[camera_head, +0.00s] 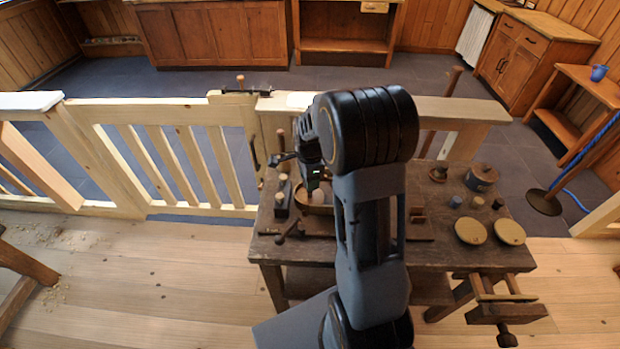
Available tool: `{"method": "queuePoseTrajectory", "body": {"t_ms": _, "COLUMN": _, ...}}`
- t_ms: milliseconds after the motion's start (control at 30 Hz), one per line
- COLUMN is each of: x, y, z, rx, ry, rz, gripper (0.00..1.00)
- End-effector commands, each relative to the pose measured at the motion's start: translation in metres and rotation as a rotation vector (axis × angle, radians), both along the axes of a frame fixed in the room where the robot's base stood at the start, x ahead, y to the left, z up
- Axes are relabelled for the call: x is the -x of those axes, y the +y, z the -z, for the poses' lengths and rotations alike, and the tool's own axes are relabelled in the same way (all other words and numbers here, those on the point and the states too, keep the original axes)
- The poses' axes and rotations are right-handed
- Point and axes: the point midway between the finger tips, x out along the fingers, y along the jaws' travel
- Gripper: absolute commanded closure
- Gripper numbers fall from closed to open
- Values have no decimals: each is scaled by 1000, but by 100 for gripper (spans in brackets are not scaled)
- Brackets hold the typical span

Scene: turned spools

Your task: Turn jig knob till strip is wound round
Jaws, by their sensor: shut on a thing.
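My gripper (317,188) points down over the left part of the dark wooden workbench (345,248). It is shut on what looks like the small pale jig knob (318,196), though the contact is small and partly hidden by my wrist. A round tan form (320,210), which may be the strip on the jig, sits around and under the knob. My arm hides its right side, so I cannot tell how far the strip goes round.
A dark block with a pale top (282,198) stands left of the jig. A dark wooden clamp (289,231) lies in front. Two pale discs (470,231), a dark round pot (481,178) and small pegs are at the right. A wooden railing (180,150) runs behind the bench.

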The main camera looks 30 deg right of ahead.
Motion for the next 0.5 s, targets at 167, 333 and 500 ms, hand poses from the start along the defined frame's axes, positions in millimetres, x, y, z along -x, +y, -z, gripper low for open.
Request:
{"method": "queuePoseTrajectory", "body": {"t_ms": 167, "x": 0, "y": 0, "z": 0, "rx": 0, "ry": 1, "rz": 109, "gripper": 81}}
{"method": "queuePoseTrajectory", "body": {"t_ms": 333, "x": 0, "y": 0, "z": 0, "rx": 0, "ry": 1, "rz": 179, "gripper": 81}}
{"method": "queuePoseTrajectory", "body": {"t_ms": 500, "x": 0, "y": 0, "z": 0, "rx": 0, "ry": 1, "rz": 221, "gripper": 81}}
